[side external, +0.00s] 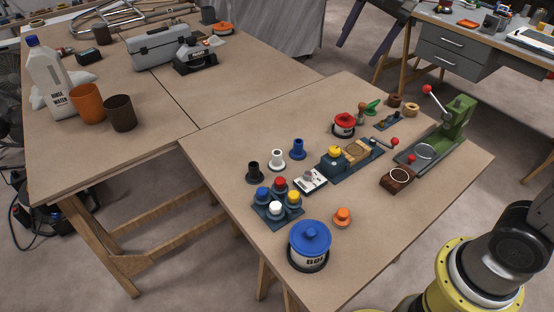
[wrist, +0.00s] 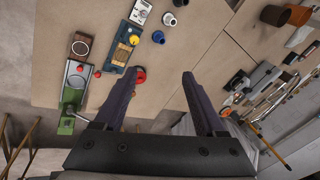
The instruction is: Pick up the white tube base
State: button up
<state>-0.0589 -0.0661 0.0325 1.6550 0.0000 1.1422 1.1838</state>
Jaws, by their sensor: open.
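The white tube base (side external: 276,160) stands upright on the front table, between a black tube base (side external: 254,173) and a blue one (side external: 298,149). In the wrist view the white tube base (wrist: 168,19) is small near the top edge, past the fingertips, with the blue one (wrist: 158,37) below it and the black one (wrist: 180,2) above it. My gripper (wrist: 158,73) is open and empty, well apart from the white base. The side external view does not show its fingers; only part of my arm shows at lower right.
A rack of colored-capped tubes (side external: 270,211), a white device (side external: 310,180), a large blue-lidded pot (side external: 309,247) and an orange knob (side external: 342,217) stand near the tube bases. A green press (side external: 450,129) is at the right. Bare tabletop lies left and behind the bases.

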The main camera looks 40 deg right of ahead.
jog(key=w+a+f+m+g, duration=0.2)
jog(key=w+f, duration=0.4)
jog(key=w, duration=0.4)
jog(key=g, duration=0.1)
send_over(277, 153)
notch_tip(277, 153, down, 12)
jog(key=shift+g, duration=0.7)
jog(key=f, duration=1.3)
jog(key=shift+s+a+f, duration=0.1)
jog(key=shift+s+a, duration=0.25)
jog(key=shift+a, duration=0.05)
jog(key=shift+d+f, duration=0.1)
jog(key=shift+f, duration=2.8)
grip_shut()
